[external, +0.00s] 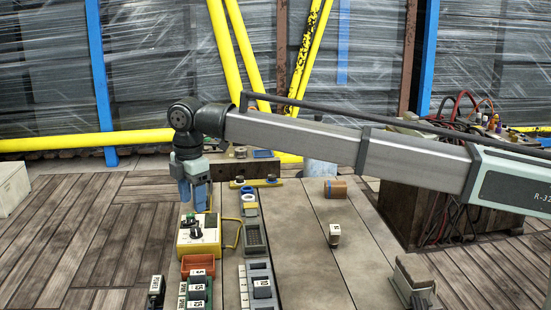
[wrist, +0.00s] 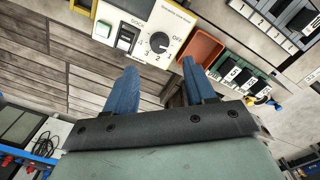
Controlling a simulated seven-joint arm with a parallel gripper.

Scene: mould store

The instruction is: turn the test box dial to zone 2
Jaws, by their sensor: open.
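The test box (external: 211,246) is a yellow case with a pale top panel, standing at the left edge of the table. Its black dial (external: 196,232) shows on top. In the wrist view the dial (wrist: 158,43) sits on the white panel (wrist: 176,18), with marks OFF, 1 and 2 around it. I cannot tell surely which mark it points to. A black switch (wrist: 127,39) is beside it. My gripper (external: 191,196) points down above the box's far end, apart from it. In the wrist view my gripper (wrist: 157,73) has its blue fingers spread, with nothing between them.
An orange bin (external: 198,265) and several numbered black blocks (external: 198,291) stand near the box, towards the camera. A grey tray (external: 254,238) is to its right. The middle table top (external: 298,240) is mostly clear. A cable-filled wooden crate (external: 408,205) stands at the right.

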